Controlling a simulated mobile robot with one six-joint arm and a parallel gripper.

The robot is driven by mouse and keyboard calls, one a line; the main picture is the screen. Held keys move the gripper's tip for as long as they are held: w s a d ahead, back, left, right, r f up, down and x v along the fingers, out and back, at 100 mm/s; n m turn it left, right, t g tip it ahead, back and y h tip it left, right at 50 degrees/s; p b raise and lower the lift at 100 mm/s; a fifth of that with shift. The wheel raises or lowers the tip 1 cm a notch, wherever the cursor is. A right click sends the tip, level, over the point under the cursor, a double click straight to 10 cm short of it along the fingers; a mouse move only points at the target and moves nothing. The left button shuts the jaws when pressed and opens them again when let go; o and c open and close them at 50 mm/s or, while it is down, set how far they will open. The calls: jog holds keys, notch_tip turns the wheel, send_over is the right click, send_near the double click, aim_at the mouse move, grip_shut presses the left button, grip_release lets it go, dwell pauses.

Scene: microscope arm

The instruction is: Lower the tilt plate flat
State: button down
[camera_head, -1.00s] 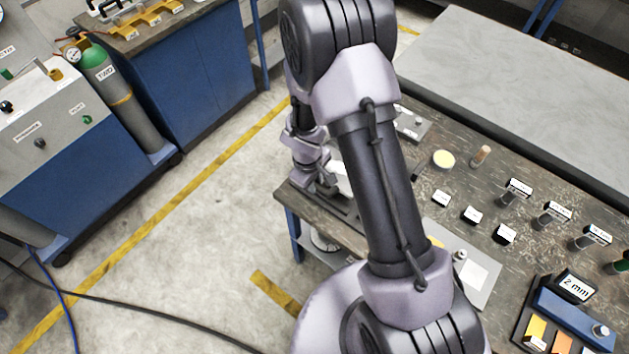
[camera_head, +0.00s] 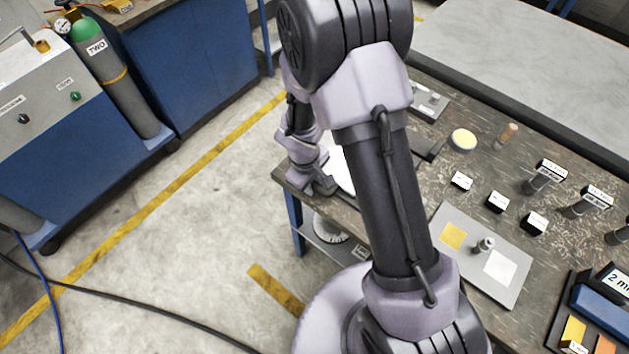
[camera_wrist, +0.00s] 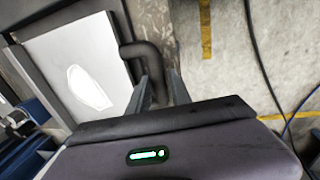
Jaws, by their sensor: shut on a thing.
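The tilt plate (camera_wrist: 60,58) is a pale plate with a dark frame and a bright white glare patch, at the left of the wrist view. A black bent handle (camera_wrist: 143,52) comes off its right side. My gripper (camera_wrist: 163,80) is shut on this handle, with one finger on each side of it. In the head view my gripper (camera_head: 324,186) is at the table's left edge, and a white part of the plate (camera_head: 342,171) shows between it and my arm. My arm hides most of the plate there, and its exact angle is unclear.
The dark worktable (camera_head: 430,180) holds a grey board (camera_head: 512,279) with yellow and white squares, a round cream disc (camera_head: 463,140), small labelled blocks and a blue-lidded tray (camera_head: 603,305). Open floor lies left of the table, before a blue cart (camera_head: 80,160) with a gas cylinder.

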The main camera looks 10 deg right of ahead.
jog(key=c, duration=1.4)
grip_release()
jog(key=shift+s+a+f, duration=0.2)
jog(key=shift+s, duration=0.2)
jog(key=shift+o, duration=0.5)
jog(key=shift+s+a, duration=0.1)
jog(key=shift+a, duration=0.15)
jog(key=shift+d+r, duration=0.1)
jog(key=shift+r, duration=0.05)
jog(key=shift+w+r, duration=0.1)
jog(key=shift+w, duration=0.1)
notch_tip(320, 180, up, 17)
jog(key=s+a+p, duration=0.1)
jog(key=a+p, duration=0.1)
jog(key=p, duration=0.5)
jog(key=shift+s, duration=0.35)
jog(key=shift+r, duration=0.1)
jog(key=s+d+r+m+t+y+b, duration=0.1)
jog(key=s+r+m+t+y+b, duration=0.2)
jog(key=s+r+m+b, duration=0.7)
jog(key=s+r+m+t, duration=0.1)
jog(key=s+r, duration=0.1)
jog(key=s, duration=0.3)
jog(key=shift+s+m+t, duration=0.15)
jog(key=shift+m+t, duration=0.15)
jog(key=shift+m, duration=0.1)
